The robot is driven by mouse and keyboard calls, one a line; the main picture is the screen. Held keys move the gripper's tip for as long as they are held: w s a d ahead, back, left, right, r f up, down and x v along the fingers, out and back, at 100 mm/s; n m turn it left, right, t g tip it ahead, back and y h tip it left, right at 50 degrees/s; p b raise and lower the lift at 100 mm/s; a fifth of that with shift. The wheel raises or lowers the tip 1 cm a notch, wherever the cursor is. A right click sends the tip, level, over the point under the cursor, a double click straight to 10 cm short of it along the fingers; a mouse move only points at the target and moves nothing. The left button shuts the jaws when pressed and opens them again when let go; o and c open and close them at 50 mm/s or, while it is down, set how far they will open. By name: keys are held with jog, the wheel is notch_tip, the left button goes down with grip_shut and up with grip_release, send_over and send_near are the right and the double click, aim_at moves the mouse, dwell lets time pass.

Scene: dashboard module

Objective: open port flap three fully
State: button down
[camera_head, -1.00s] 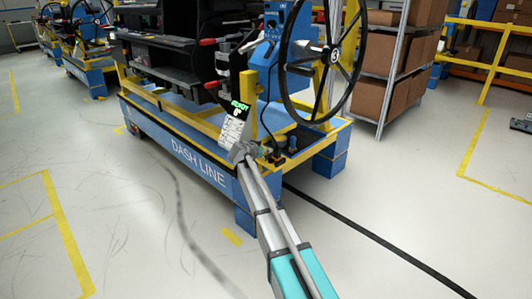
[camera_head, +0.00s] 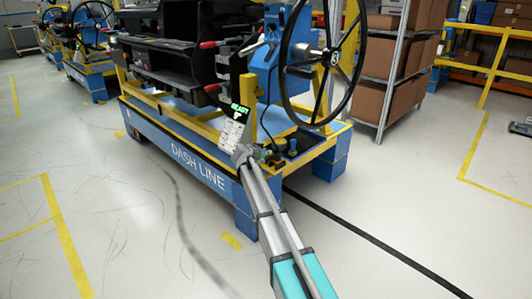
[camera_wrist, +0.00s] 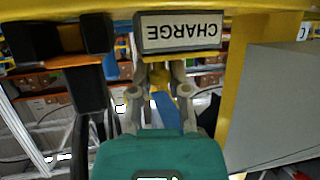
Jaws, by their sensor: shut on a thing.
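My gripper (camera_head: 243,152) is at the near end of the dashboard module (camera_head: 185,55), just below a sign with a green READY display (camera_head: 240,109). In the wrist view my gripper (camera_wrist: 160,80) has its two grey fingers reaching up to a pale block lettered CHARGE (camera_wrist: 180,31), which appears upside down. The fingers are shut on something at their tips. It is mostly hidden, and yellow and blue show between the fingers. I cannot make out a flap or the number three.
A black steering wheel (camera_head: 325,60) stands right of the module. The blue base marked DASH LINE (camera_head: 185,150) has yellow rails. A shelf of brown boxes (camera_head: 385,100) stands behind. In the wrist view, a yellow post (camera_wrist: 236,90) is close on the right. The floor in front is clear.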

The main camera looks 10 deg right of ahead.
jog(key=shift+d, duration=0.1)
jog(key=shift+w+a+r, duration=0.15)
jog(key=shift+a, duration=0.05)
jog(key=shift+w+a+r+n+g+h+p, duration=0.2)
jog(key=shift+r+n+g+p, duration=0.15)
jog(key=shift+n+p, duration=0.25)
jog(key=shift+w+a+r+n+g+h+p, duration=0.1)
jog(key=shift+w+r+n+g+h+p, duration=0.1)
jog(key=shift+n+g+p, duration=0.35)
jog(key=shift+w+a+r+n+g+h+p, duration=0.25)
jog(key=shift+w+n+g+h+p, duration=0.15)
jog(key=shift+n, duration=0.3)
jog(key=shift+w+a+r+n+g+h+p, duration=0.2)
jog(key=shift+n+g+h, duration=0.1)
jog(key=shift+n+g, duration=0.3)
jog(key=c, duration=0.6)
grip_release()
jog(key=shift+s, duration=0.1)
